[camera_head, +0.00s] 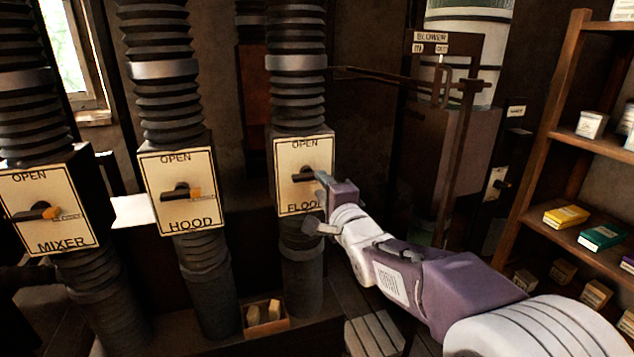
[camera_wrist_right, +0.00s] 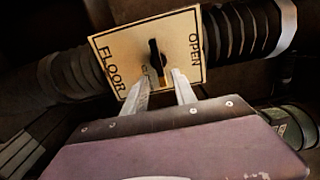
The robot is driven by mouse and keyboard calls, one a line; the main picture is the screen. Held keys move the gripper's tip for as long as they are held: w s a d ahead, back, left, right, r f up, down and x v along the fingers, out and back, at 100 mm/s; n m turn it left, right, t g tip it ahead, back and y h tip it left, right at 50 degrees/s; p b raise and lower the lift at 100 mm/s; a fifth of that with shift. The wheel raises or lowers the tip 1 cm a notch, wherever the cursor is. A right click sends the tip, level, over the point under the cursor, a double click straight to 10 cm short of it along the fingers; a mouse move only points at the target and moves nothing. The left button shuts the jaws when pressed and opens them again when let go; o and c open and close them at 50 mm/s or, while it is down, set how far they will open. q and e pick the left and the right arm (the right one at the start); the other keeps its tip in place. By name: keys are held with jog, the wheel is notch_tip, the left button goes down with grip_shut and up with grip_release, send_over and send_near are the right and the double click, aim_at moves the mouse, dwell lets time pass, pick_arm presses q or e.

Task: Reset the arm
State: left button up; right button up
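My right arm reaches in from the lower right of the head view. Its gripper (camera_head: 320,203) is just in front of the cream FLOOR panel (camera_head: 285,157). In the right wrist view the two fingers of the gripper (camera_wrist_right: 158,78) are apart with nothing between them. The FLOOR panel's dark lever (camera_wrist_right: 155,52) lies just beyond the fingertips; I cannot tell if they touch it. The lever (camera_head: 302,175) also shows in the head view, its right end hidden by the gripper. My left gripper is not in view.
The HOOD panel (camera_head: 163,165) and MIXER panel (camera_head: 30,195) stand to the left, each with an orange-tipped lever. The BLOWER sign (camera_head: 431,37) hangs behind at the upper right. A wooden shelf (camera_head: 553,110) with boxes stands on the right. A small crate (camera_head: 272,327) is below.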

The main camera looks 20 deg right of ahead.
jog(key=shift+s, duration=1.5)
